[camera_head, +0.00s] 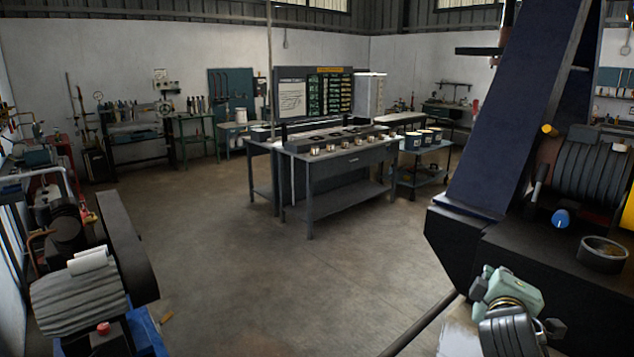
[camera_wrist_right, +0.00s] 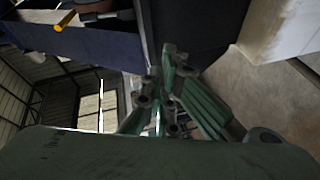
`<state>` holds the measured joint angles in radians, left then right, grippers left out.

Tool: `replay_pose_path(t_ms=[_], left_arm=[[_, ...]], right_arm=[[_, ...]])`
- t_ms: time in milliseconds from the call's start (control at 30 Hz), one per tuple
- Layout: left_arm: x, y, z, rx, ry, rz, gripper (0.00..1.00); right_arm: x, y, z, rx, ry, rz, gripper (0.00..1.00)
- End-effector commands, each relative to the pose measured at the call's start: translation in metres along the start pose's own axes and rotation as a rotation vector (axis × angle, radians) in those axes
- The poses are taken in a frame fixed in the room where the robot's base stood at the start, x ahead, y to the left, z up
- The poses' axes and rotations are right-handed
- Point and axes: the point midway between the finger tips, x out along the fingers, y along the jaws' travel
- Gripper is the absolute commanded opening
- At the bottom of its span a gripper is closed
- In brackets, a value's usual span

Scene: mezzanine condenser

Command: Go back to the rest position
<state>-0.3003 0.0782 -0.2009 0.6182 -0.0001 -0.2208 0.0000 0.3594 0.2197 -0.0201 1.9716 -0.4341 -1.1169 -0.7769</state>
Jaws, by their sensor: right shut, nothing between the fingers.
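My right gripper (camera_wrist_right: 168,62) shows in the right wrist view, with its green fingers drawn together and nothing between them. It points toward a dark surface, and I cannot tell how far away that surface is. In the head view, a pale green and grey part of my right arm (camera_head: 508,300) is at the lower right, beside a dark bench (camera_head: 570,262). The fingertips cannot be made out there. My left gripper is not in view.
A grey workbench (camera_head: 340,160) with several small tins stands mid-room, with a trolley (camera_head: 420,160) at its right. A dark blue upright panel (camera_head: 515,120) rises at the right. Machinery (camera_head: 80,295) fills the left edge. The concrete floor (camera_head: 260,270) between is mostly clear.

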Motion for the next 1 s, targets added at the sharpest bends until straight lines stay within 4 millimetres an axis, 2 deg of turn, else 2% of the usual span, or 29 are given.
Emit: replay_pose_path(t_ms=[33, 100, 167, 200, 300, 400, 500, 600, 800, 967, 1000], left_arm=[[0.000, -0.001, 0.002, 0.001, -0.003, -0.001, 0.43], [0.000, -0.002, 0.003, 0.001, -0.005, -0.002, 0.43], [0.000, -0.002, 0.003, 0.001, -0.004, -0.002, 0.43], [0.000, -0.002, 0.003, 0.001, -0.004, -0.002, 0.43], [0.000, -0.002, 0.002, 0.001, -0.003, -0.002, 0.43], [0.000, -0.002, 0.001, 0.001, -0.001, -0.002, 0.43], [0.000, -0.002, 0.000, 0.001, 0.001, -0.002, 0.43], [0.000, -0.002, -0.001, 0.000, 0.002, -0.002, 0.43], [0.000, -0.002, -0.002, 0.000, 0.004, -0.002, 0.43], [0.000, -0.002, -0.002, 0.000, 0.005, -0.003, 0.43], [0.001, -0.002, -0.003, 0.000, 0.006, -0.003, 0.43]], right_arm=[[-0.013, -0.040, 0.008, 0.042, -0.003, -0.080, 0.00], [-0.034, -0.089, 0.019, 0.114, -0.014, -0.187, 0.00], [-0.056, -0.128, 0.029, 0.176, -0.032, -0.280, 0.00], [-0.073, -0.153, 0.036, 0.218, -0.048, -0.342, 0.00], [-0.120, -0.211, 0.055, 0.320, -0.105, -0.497, 0.00], [-0.168, -0.256, 0.072, 0.410, -0.175, -0.634, 0.00], [-0.209, -0.285, 0.086, 0.479, -0.241, -0.739, 0.00], [-0.245, -0.306, 0.097, 0.533, -0.305, -0.820, 0.00], [-0.306, -0.332, 0.114, 0.613, -0.421, -0.949, 0.00], [-0.350, -0.345, 0.125, 0.665, -0.514, -1.033, 0.00], [-0.340, -0.356, 0.126, 0.660, -0.512, -1.028, 0.00]])
